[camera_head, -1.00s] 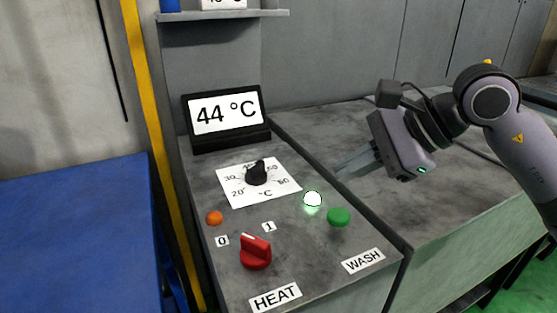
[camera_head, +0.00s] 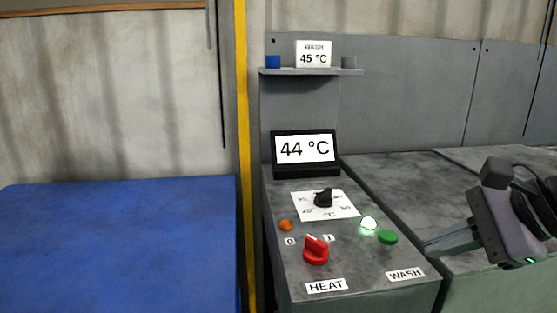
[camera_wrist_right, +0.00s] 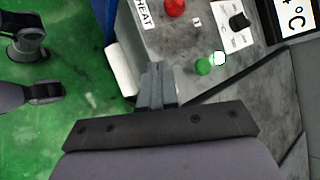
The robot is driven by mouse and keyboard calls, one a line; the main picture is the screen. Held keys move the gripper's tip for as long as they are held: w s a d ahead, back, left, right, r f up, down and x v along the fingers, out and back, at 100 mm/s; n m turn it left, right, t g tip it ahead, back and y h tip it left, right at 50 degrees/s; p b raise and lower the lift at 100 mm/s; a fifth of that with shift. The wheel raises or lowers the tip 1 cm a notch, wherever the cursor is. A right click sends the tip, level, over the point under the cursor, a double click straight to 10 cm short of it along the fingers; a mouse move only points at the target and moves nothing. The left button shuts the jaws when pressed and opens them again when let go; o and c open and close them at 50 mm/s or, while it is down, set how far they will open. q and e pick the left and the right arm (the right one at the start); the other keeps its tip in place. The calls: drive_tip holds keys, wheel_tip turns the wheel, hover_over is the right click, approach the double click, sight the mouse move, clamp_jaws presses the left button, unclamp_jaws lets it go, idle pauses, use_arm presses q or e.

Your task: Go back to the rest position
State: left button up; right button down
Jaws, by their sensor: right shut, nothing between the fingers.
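My right gripper (camera_head: 430,247) is at the right of the head view, beside the control panel, with its fingers pointing left. It is shut and empty; in the right wrist view its fingers (camera_wrist_right: 157,88) lie together with nothing between them. The control panel (camera_head: 355,279) carries a red heat knob (camera_head: 316,250), a black temperature dial (camera_head: 323,198), an orange lamp (camera_head: 286,225), a lit whitish-green lamp (camera_head: 369,223) and a green button (camera_head: 388,237). The display (camera_head: 305,150) reads 44 °C. My left gripper is not seen.
A shelf (camera_head: 310,72) above the panel holds a 45 °C card (camera_head: 313,54), a blue item (camera_head: 273,62) and a grey item (camera_head: 348,62). A blue surface (camera_head: 115,245) stands at left, beyond a yellow post (camera_head: 242,150). Green floor (camera_wrist_right: 85,65) shows in the wrist view.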

drive_tip(key=s+a+m+g+y+p, duration=0.2)
drive_tip(key=s+a+m+y+p, duration=0.15)
drive_tip(key=a+m+y, duration=0.7)
drive_tip(key=w+d+f+m+t+h+p, duration=0.25)
drive_tip(key=f+m+t+h, duration=0.35)
drive_tip(key=m, duration=0.9)
drive_tip(key=w+d+f+m+t+h+p, duration=0.1)
drive_tip(key=d+f+m+t+h, duration=0.5)
drive_tip(key=m, duration=0.9)
use_arm(q)
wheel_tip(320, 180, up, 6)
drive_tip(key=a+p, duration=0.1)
drive_tip(key=p, duration=0.1)
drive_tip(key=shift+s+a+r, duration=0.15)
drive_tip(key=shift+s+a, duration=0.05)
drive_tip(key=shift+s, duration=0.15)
use_arm(e)
drive_tip(key=s+f+m+g+h, duration=0.1)
drive_tip(key=s+f+m+g, duration=0.1)
drive_tip(key=s+f+m, duration=0.4)
drive_tip(key=s+f+m+g+h, duration=0.2)
drive_tip(key=s+f+m, duration=0.4)
drive_tip(key=f, duration=0.8)
drive_tip(key=shift+s+a+f+g, duration=0.2)
drive_tip(key=shift+s+g, duration=0.6)
drive_tip(key=shift+s, duration=0.3)
